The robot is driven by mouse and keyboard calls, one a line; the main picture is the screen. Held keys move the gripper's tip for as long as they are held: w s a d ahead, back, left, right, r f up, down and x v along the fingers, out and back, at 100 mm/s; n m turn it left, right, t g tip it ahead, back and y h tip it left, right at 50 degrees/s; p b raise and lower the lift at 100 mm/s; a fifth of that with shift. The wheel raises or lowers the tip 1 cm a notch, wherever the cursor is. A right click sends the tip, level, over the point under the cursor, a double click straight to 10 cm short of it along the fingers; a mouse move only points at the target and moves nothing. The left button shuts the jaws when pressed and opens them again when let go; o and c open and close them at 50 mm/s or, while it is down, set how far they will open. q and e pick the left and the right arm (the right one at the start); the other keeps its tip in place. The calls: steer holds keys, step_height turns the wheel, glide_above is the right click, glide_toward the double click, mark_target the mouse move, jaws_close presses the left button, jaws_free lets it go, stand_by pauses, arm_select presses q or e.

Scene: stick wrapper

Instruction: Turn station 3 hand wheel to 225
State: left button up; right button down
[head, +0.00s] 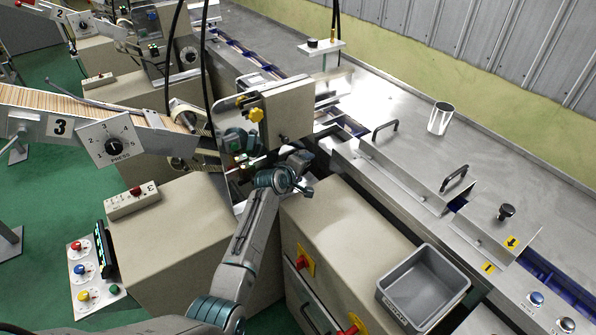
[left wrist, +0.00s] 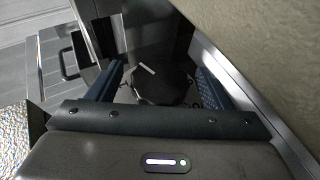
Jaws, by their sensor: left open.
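The hand wheel (left wrist: 158,86) shows in the left wrist view as a dark round knob with a white pointer line, above a marked ring that is mostly hidden. My left gripper (left wrist: 161,72) is open, with one blue finger on each side of the knob; I cannot tell whether they touch it. In the head view, my left gripper (head: 303,160) is beside the beige housing at the picture's middle, and its fingertips and the wheel cannot be made out. The station 3 sign (head: 60,127) is at the left. My right gripper is not in view.
A PRESS dial (head: 112,142) is on the sloped feeder. The steel conveyor deck (head: 400,95) runs along the right. A shiny upright plate (head: 236,190) is close to my wrist.

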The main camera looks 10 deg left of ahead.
arm_select(q)
steer(key=b+v, duration=0.1)
steer(key=v, duration=0.9)
steer(key=shift+s+a, duration=0.2)
steer(key=shift+s, duration=0.1)
steer(key=shift+r, duration=0.1)
